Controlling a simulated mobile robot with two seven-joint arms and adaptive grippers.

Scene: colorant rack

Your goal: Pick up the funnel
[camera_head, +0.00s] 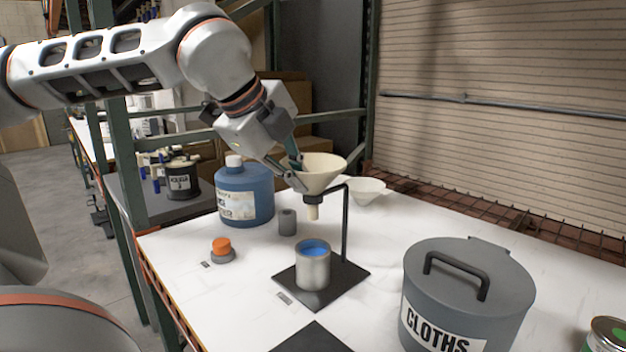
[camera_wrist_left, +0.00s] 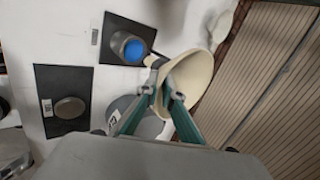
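The cream funnel (camera_head: 325,174) sits upright in the ring of a black stand (camera_head: 346,232), its spout above a grey can with blue contents (camera_head: 313,265). My left gripper (camera_head: 294,174) is at the funnel's left rim, one fingertip on the inner side and one outside. In the left wrist view, the two fingers (camera_wrist_left: 164,93) straddle the wall of the funnel (camera_wrist_left: 193,72). The gap between them looks narrow, but I cannot tell whether they press on the wall. My right gripper is not in view.
A blue jug (camera_head: 245,198) and a small grey cylinder (camera_head: 287,222) stand left of the stand. A white bowl-like piece (camera_head: 366,190) lies behind it. A grey lidded CLOTHS bin (camera_head: 455,300) stands at right. An orange-topped button (camera_head: 222,247) is at front left.

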